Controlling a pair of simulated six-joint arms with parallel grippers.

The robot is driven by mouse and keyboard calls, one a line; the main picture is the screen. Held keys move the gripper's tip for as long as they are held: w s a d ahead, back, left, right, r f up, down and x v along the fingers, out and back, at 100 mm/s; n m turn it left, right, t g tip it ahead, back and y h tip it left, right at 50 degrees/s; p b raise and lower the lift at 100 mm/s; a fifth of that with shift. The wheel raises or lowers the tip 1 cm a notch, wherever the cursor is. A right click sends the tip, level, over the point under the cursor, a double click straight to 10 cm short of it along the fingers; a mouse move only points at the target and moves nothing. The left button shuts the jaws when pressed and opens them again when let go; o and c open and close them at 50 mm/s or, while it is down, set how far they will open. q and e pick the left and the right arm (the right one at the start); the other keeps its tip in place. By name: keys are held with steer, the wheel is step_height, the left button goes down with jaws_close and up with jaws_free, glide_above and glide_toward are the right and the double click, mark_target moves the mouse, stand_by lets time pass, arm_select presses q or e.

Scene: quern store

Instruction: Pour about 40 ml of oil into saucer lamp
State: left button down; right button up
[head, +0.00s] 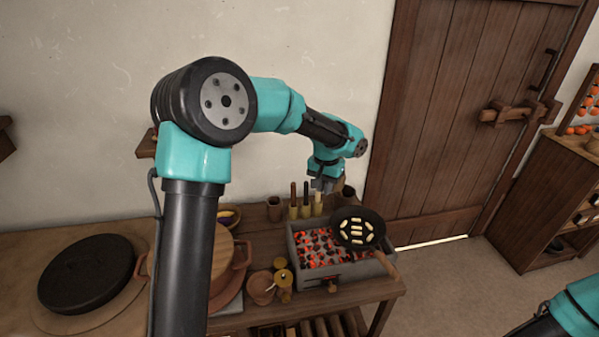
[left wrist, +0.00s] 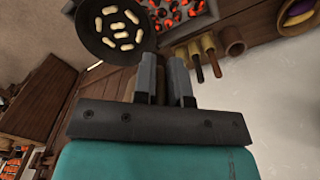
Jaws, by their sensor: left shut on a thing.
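My left gripper (head: 322,185) points down behind the brazier and is shut on the top of a slim upright tool with a yellowish lower part (head: 318,202). In the left wrist view, its fingers (left wrist: 165,82) hide most of the tool. Two similar tools, one with a reddish-brown handle (head: 293,203) and one with a darker handle (head: 306,204), stand beside it. A small yellowish dish with a white strip (head: 284,279), perhaps the saucer lamp, sits by a clay pot (head: 261,289). I cannot make out oil. My right gripper is out of view.
A brazier of glowing coals (head: 298,258) carries a dark pan (head: 358,228) with pale pieces in front of my gripper. Brown cups (head: 274,208) stand on the bench. A large dark round slab (head: 86,272) lies left. A wooden door (head: 455,110) stands right.

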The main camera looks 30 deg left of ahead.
arm_select(q)
steer(key=s+d+f+m, duration=0.1)
steer(key=d+f, duration=0.2)
steer(key=d, duration=0.5)
steer(key=s+d+f+m, duration=0.1)
steer(key=d+f, duration=0.3)
steer(key=d, duration=0.5)
steer(key=shift+s+d+m, duration=0.15)
steer(key=shift+m, duration=0.25)
